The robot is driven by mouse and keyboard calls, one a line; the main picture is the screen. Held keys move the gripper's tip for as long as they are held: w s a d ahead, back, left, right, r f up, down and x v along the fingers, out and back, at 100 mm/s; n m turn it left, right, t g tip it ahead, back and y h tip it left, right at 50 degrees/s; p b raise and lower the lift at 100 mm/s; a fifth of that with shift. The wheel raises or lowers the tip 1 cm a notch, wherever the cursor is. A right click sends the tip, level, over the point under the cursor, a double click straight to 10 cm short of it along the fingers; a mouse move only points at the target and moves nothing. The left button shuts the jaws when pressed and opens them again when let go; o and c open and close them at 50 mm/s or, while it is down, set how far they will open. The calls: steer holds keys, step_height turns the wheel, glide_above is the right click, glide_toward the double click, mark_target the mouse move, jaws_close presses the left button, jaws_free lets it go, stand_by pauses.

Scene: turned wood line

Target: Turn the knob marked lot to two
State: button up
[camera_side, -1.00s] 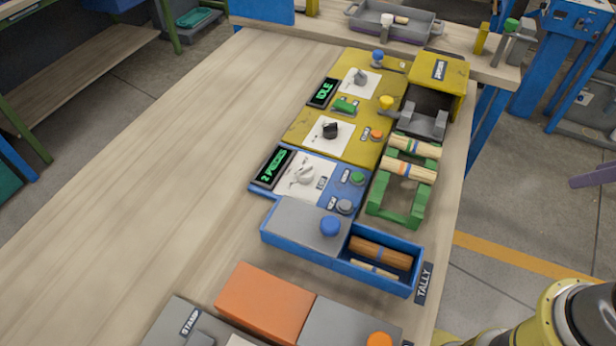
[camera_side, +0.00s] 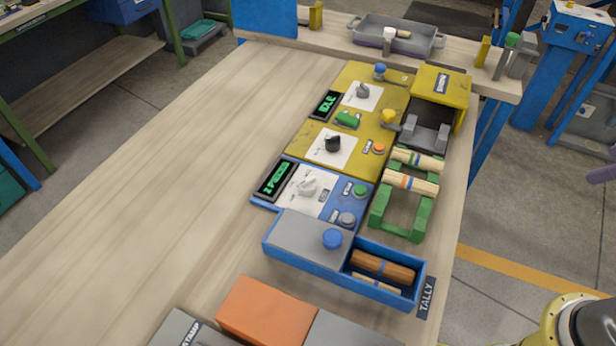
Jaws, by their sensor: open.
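A blue panel (camera_side: 262,197) in the middle of the bench carries a white dial plate with a pale knob (camera_side: 308,188). A small label sits beside this knob, too small to read surely. A display (camera_side: 275,181) on the panel's left shows green text that seems to end in "PIECES". The yellow panel (camera_side: 367,129) behind it has a black knob (camera_side: 333,143) and a grey knob (camera_side: 362,91), each on a white plate. I cannot tell from lettering which knob is marked lot. My gripper is not in view; only a yellow part of my arm shows at bottom right.
Green (camera_side: 360,190) and grey (camera_side: 346,219) buttons sit right of the pale knob. A blue tray (camera_side: 340,275) with turned wood pieces stands in front. A green rack (camera_side: 398,228) holding wood pieces stands to the right. The bench's left side is clear.

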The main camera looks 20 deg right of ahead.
steer(key=w+a+r+n, duration=0.2)
steer(key=w+r+n, duration=0.2)
steer(key=w+r, duration=0.3)
steer(key=w+a+r+n+g, duration=0.25)
steer(key=w+a+n, duration=0.3)
steer(key=w, duration=0.55)
steer(key=n+g, duration=0.3)
steer(key=n, duration=0.3)
glide_above(308, 180)
step_height(308, 180, down, 19)
step_height(308, 180, down, 13)
steer(key=shift+f, duration=0.1)
jaws_close()
